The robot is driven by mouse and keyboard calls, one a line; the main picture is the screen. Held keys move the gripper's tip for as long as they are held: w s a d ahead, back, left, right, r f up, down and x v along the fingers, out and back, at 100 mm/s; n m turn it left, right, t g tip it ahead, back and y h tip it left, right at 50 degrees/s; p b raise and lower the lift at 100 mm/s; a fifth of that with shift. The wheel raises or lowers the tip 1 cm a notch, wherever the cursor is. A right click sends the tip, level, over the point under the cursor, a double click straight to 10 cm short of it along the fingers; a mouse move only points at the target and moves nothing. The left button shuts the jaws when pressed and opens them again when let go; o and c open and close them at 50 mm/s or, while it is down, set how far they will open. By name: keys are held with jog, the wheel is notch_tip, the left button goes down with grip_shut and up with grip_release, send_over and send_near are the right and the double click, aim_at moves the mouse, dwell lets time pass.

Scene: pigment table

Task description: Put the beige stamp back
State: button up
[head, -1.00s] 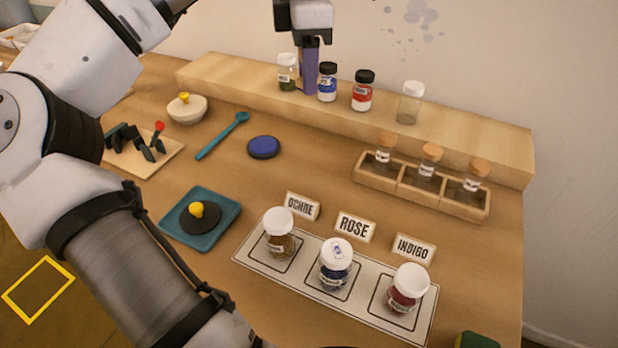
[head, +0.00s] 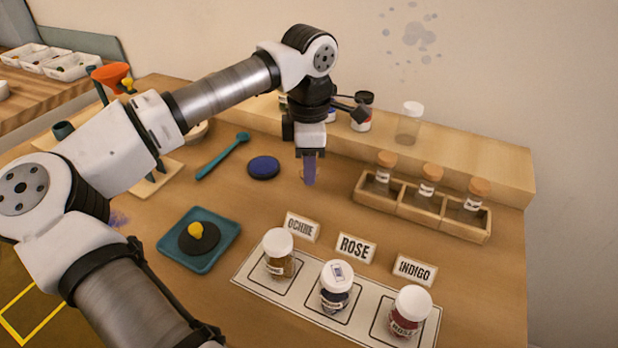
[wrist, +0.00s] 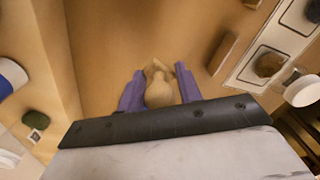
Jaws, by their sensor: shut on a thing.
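My gripper (head: 309,172) is shut on a beige stamp, held just above the table between the blue lid and the wooden vial rack. In the wrist view the beige rounded stamp (wrist: 158,90) sits between the purple fingers. In the head view the fingers hide most of it. A pale wooden board (head: 160,178) is at the left, largely hidden by my arm.
A raised shelf (head: 470,148) with jars runs along the back. The vial rack (head: 420,205) is right of the gripper. The mat (head: 262,287) with white-lidded jars and name cards is in front. A teal tray (head: 170,248), teal spoon (head: 222,157) and blue lid (head: 264,167) lie left.

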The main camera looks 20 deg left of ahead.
aim_at(309, 193)
jog(key=shift+f, duration=2.15)
jog(key=shift+f, duration=0.15)
jog(key=o, duration=0.8)
notch_tip(309, 193, up, 12)
jog(key=shift+r, duration=0.2)
